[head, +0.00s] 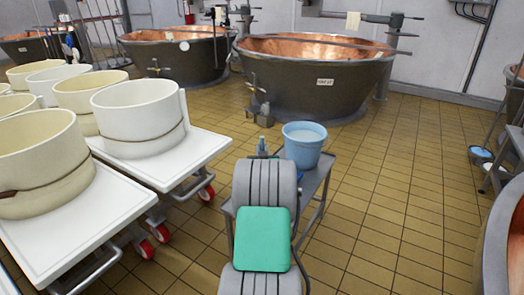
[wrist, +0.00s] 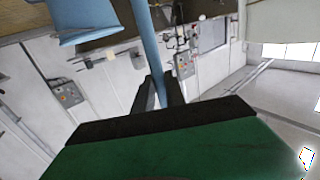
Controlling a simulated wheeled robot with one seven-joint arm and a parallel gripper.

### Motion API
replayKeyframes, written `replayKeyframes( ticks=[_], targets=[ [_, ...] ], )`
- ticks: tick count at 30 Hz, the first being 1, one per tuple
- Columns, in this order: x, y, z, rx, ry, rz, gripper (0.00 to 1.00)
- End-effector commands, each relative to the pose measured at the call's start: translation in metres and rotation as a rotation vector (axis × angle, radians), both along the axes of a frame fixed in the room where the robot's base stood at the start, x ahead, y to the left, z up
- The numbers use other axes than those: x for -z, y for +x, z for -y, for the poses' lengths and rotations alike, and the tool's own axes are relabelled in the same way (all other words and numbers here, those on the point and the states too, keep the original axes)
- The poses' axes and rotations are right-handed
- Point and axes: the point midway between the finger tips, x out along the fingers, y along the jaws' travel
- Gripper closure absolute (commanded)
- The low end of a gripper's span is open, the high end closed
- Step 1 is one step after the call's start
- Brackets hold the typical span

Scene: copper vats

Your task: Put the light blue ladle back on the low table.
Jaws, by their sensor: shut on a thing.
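The light blue ladle shows in the wrist view as a straight handle (wrist: 147,45) running out of the top edge; its bowl is out of view. My gripper (wrist: 158,92) is shut on this handle. In the head view my own arm hides most of the gripper and ladle; a small blue piece (head: 262,144) shows just beyond the arm, probably the ladle's handle. The low table (head: 312,184) is grey and stands just ahead and right of my arm, partly hidden by it. Whether the ladle touches the table cannot be seen.
A light blue bucket (head: 304,145) stands on the low table, right of my gripper; it also shows upside down in the wrist view (wrist: 88,18). White tubs (head: 140,115) stand on wheeled carts at left. Copper vats (head: 315,75) stand behind.

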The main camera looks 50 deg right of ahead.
Motion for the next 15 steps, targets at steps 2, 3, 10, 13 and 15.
replayKeyframes(
  ticks=[2, 3, 10, 13, 15],
  targets=[
    [0.0035, 0.0001, 0.0, 0.0, -0.001, 0.001, 1.0],
    [0.003, 0.0001, -0.0001, 0.0, 0.0, 0.0, 0.83],
    [0.0024, 0.0, -0.0001, 0.0, 0.001, -0.001, 0.64],
    [0.0024, 0.0, -0.0001, 0.0, 0.001, -0.001, 0.63],
    [0.0024, 0.0, -0.0001, 0.0, 0.001, -0.001, 0.63]
  ],
)
